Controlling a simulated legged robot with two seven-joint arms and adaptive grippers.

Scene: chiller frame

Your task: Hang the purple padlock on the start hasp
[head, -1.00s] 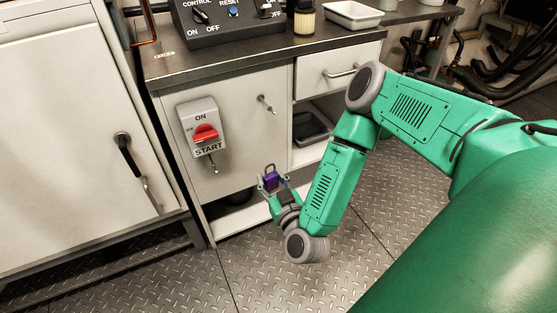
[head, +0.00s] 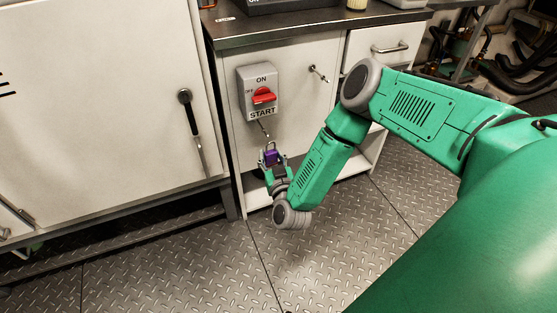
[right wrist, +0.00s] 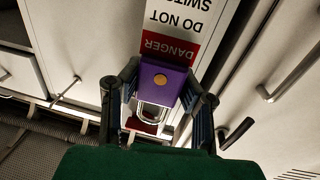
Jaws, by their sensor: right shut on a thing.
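The purple padlock (head: 271,158) is held between the fingers of my right gripper (head: 272,162), just below the START switch box in the head view. In the right wrist view the padlock (right wrist: 163,80) is gripped at its sides, its metal shackle (right wrist: 155,115) pointing down in the picture. The start hasp (head: 264,130) is a small metal part under the grey START box (head: 259,92) with a red handle. The padlock appears just below the hasp; whether they touch I cannot tell. My left gripper is not in view.
A red and white DANGER tag (right wrist: 172,35) shows beside the padlock, upside down. Another metal fitting (head: 318,73) sits on the panel right of the box. A cabinet door with a black handle (head: 188,110) is at left. The metal floor (head: 170,265) is clear.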

